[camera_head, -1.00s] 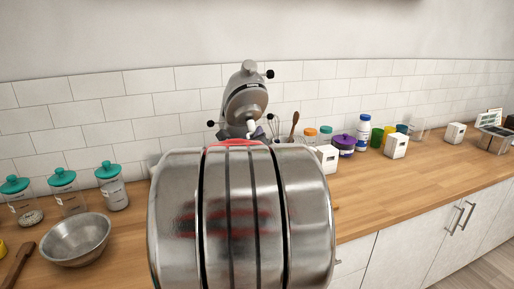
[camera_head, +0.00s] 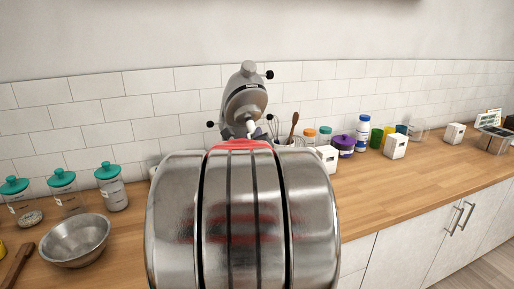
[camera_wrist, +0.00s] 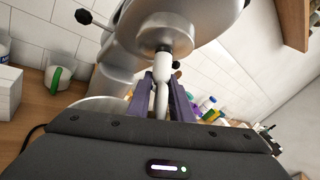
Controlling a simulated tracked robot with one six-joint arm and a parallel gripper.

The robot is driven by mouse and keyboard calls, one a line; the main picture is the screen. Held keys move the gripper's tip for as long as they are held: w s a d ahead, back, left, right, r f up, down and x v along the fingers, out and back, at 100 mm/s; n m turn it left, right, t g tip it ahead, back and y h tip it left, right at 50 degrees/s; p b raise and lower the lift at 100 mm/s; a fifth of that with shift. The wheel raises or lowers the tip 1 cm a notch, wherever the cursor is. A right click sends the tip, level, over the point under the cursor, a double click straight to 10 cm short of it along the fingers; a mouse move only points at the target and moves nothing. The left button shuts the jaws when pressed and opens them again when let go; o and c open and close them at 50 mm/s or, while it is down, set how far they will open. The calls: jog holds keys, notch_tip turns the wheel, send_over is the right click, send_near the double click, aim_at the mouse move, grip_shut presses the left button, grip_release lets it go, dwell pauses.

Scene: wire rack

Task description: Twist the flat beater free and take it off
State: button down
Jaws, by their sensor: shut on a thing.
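The stand mixer (camera_head: 247,98) stands on the counter against the tiled wall with its head tilted up. In the wrist view its head (camera_wrist: 170,25) fills the top middle. The white flat beater (camera_wrist: 162,84) hangs from the mixer's shaft under the head; its lower part is hidden behind my gripper's body. My gripper (camera_wrist: 162,82) has its two purple fingers on either side of the beater's stem, shut on it. In the head view my arm hides the gripper, and only a small white piece of the beater (camera_head: 252,129) shows.
A metal bowl (camera_head: 76,240) and several teal-lidded jars (camera_head: 110,186) stand on the left. A crock with a wooden spoon (camera_head: 293,128), a purple-lidded jar (camera_head: 343,146) and white boxes (camera_head: 395,146) stand on the right. The right front counter is clear.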

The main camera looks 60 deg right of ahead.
jog(key=shift+w+t+y, duration=0.1)
jog(key=shift+t+y, duration=0.3)
jog(key=shift+t, duration=0.1)
jog(key=c, duration=1.5)
grip_release()
